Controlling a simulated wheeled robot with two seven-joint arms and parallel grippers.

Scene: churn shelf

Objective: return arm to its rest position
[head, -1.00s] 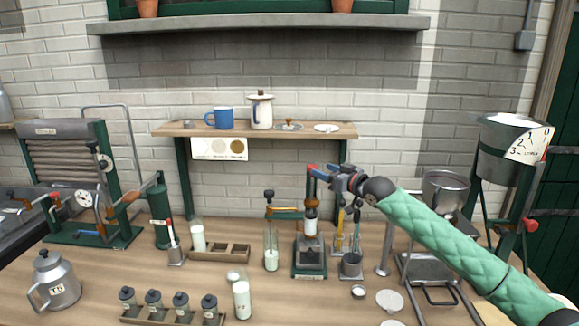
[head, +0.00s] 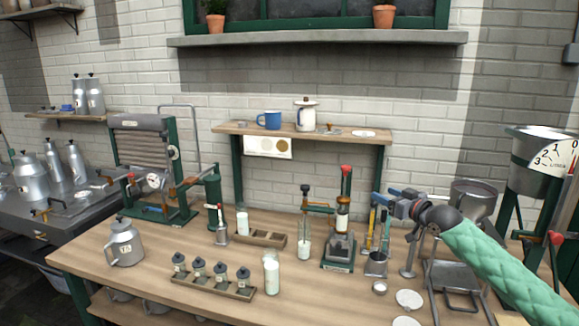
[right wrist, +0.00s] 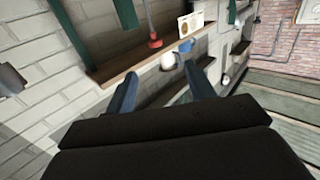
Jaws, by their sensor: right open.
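My right arm comes in from the right in the head view, with a green padded sleeve. Its right gripper (head: 392,196) is open and empty, above the bench in front of the wall. It hangs to the right of the red-topped green press stand (head: 346,190) and left of the metal funnel pan. In the right wrist view the two blue fingers (right wrist: 158,92) stand apart with nothing between them. Past them show the wooden wall shelf (right wrist: 115,75) and a red knob (right wrist: 155,43). My left gripper does not show.
The wall shelf (head: 380,138) carries a blue mug (head: 269,120) and a white pot (head: 306,115). The bench's front left is bare.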

